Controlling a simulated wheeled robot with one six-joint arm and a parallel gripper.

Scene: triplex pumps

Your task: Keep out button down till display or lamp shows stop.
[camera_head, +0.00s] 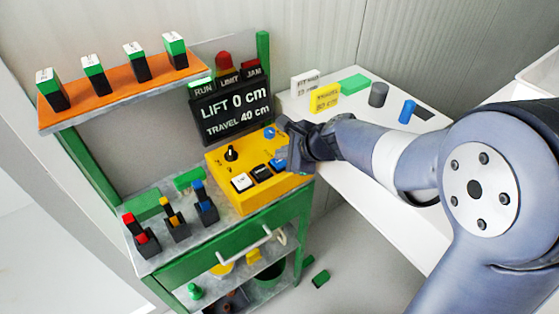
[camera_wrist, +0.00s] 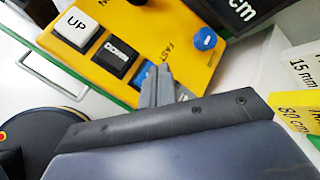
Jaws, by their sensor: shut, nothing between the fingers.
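A yellow control box (camera_head: 272,200) stands on the green bench. It has a white UP button (camera_wrist: 76,31), a black DOWN button (camera_wrist: 117,53) and a blue button (camera_wrist: 142,76) in one row. The blue button's label is mostly hidden by my fingers. My gripper (camera_wrist: 158,78) is shut and empty, its fingertips at the blue button's right side; I cannot tell whether they touch or press it. The display (camera_head: 232,112) reads LIFT 0 cm and TRAVEL 40 cm.
A black knob (camera_head: 231,153) and a blue knob (camera_wrist: 205,39) stand on the box. Small coloured switch blocks (camera_head: 176,225) stand left of it. An orange shelf (camera_head: 118,95) is above. A white table (camera_head: 345,115) with cards and blocks lies right, under my arm.

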